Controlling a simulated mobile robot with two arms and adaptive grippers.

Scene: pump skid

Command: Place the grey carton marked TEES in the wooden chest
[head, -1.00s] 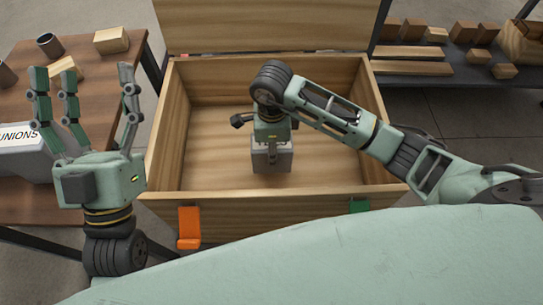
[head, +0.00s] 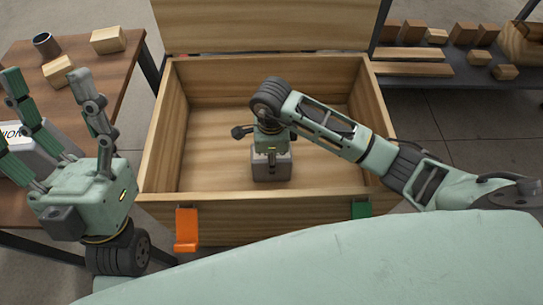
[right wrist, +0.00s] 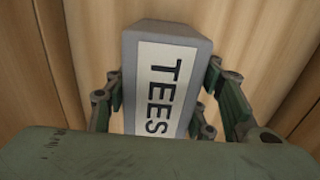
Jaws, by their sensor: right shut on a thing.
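The wooden chest (head: 165,150) stands in the middle of the head view with its lid (head: 260,25) raised at the back. The grey carton marked TEES (head: 271,172) is inside the chest, low over its floor; I cannot tell whether it touches the floor. Its label reads clearly in the right wrist view (right wrist: 159,85). My right gripper (head: 270,152) is shut on the carton, with fingers on both sides of it. My left gripper (head: 55,115) is open and empty, left of the chest in front of the table.
A brown table (head: 105,72) at the left holds wooden blocks (head: 108,40), a dark cup-like part (head: 46,45) and a grey carton with a partly hidden label (head: 42,142). A dark shelf (head: 440,75) with wooden pieces is at the right. The chest floor around the carton is clear.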

